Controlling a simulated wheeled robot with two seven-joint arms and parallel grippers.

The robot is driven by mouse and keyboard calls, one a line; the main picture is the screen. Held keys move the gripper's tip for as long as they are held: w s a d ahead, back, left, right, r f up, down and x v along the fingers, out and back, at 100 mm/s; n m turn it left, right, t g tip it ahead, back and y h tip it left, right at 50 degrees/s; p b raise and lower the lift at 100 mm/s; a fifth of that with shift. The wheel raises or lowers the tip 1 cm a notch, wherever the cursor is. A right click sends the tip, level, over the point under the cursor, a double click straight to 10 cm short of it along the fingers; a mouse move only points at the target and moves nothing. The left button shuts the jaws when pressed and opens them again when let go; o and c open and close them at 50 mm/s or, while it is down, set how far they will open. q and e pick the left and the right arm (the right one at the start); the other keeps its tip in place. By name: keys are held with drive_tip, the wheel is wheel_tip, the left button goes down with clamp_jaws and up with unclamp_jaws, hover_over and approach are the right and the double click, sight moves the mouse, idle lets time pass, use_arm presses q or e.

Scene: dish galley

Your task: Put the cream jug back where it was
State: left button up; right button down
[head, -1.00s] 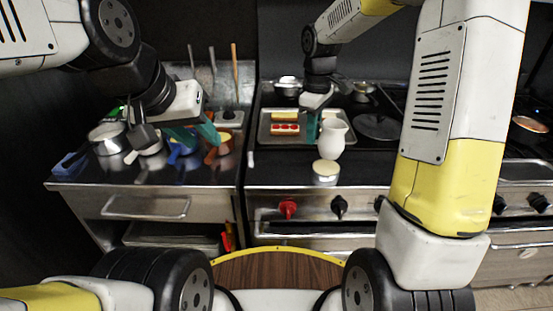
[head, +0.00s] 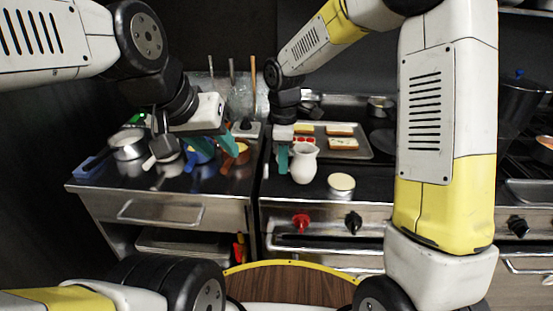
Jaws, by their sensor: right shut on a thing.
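The white cream jug (head: 303,164) is upright over the front left part of the stove top, left of a small round pot with a pale top. I cannot tell whether its base touches the surface. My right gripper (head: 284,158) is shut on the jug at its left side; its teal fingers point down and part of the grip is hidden. My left gripper (head: 217,143) hangs over the counter on the left with its teal fingers apart and nothing seen between them.
A metal tray (head: 365,153) with bread slices (head: 343,144) lies behind the jug. The round pot (head: 341,183) stands front right of it. A saucepan (head: 128,150), blue and orange items crowd the left counter (head: 120,180). Red and black knobs line the stove front.

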drive_tip(key=shift+w+a+f, duration=0.1)
drive_tip(key=shift+w+a, duration=0.3)
drive_tip(key=shift+a, duration=0.4)
drive_tip(key=shift+w+a+f, duration=0.1)
drive_tip(key=shift+w+a, duration=0.25)
drive_tip(key=shift+a, duration=0.4)
drive_tip(key=shift+f, duration=1.7)
drive_tip(key=shift+f, duration=0.1)
drive_tip(key=c, duration=1.5)
unclamp_jaws()
